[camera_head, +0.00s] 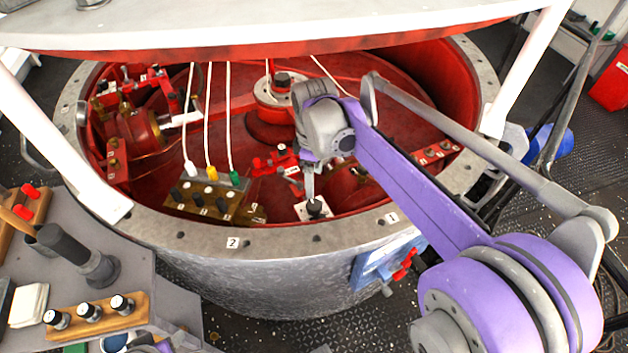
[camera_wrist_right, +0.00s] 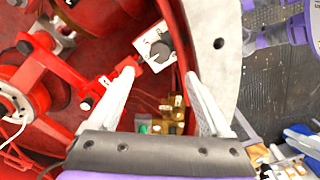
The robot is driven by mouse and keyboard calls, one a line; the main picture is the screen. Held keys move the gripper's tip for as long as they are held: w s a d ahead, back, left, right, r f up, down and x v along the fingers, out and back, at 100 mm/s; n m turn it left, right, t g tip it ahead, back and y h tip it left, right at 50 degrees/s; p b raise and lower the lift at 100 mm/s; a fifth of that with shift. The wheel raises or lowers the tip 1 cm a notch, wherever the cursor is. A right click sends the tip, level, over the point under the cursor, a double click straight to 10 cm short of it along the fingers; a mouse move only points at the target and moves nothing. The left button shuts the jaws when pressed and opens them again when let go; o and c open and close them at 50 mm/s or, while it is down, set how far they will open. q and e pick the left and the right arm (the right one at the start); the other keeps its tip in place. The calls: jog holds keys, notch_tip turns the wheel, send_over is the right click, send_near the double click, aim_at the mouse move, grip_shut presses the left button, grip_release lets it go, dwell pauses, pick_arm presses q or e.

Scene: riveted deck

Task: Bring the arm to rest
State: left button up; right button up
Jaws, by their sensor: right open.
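My right arm (camera_head: 415,185), purple and grey, comes in from the lower right and reaches over the rim into the round red-lined vessel (camera_head: 232,243). My right gripper (camera_head: 309,183) points down inside it, just above a black knob on a white plate (camera_head: 314,209). In the right wrist view the gripper (camera_wrist_right: 159,75) has its two pale fingers spread apart with nothing between them. The black knob (camera_wrist_right: 158,48) lies beyond the fingertips there, and I cannot tell the exact gap. My left gripper is not in view.
A raised white lid (camera_head: 300,28) hangs over the vessel on white struts. White, yellow and green plugs on cords hang by a brass terminal block (camera_head: 213,200). Red fittings (camera_head: 128,125) line the left inside. A grey bench (camera_head: 150,285) with knobs stands lower left.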

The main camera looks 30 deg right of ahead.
dwell(0.4)
jog(key=s+a+f+m+t+p, duration=0.1)
jog(key=s+a+m+t+p, duration=0.1)
jog(key=s, duration=0.5)
jog(key=s+a+f+m+t+p, duration=0.1)
jog(key=s+a+m+t, duration=0.2)
jog(key=s+a+m, duration=0.2)
jog(key=s+m, duration=0.2)
jog(key=s, duration=0.1)
jog(key=shift+s+f+p, duration=0.3)
jog(key=shift+f+p, duration=0.1)
